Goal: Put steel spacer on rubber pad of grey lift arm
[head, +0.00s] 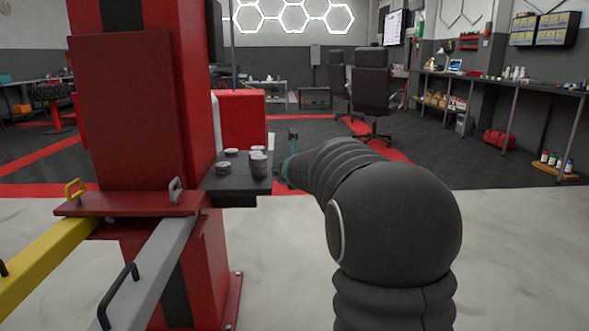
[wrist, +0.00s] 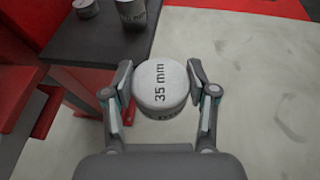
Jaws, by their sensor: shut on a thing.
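My gripper (wrist: 158,78) is shut on a round, light grey steel spacer (wrist: 160,92) marked "35 mm", one finger on each side of it. In the wrist view it is held just right of the dark shelf's edge, with pale floor below. In the head view my gripper (head: 289,158) is at the shelf's right end, and the held spacer cannot be made out. The grey lift arm (head: 160,262) runs from the red lift post towards the lower left and leaves the picture. Its rubber pad is not in view.
The dark shelf (head: 236,186) on the red post (head: 128,100) bears several other spacers, including a short one (head: 223,168) and a taller one (head: 259,166). A yellow lift arm (head: 45,250) lies left of the grey one. Black handles stand on the arms.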

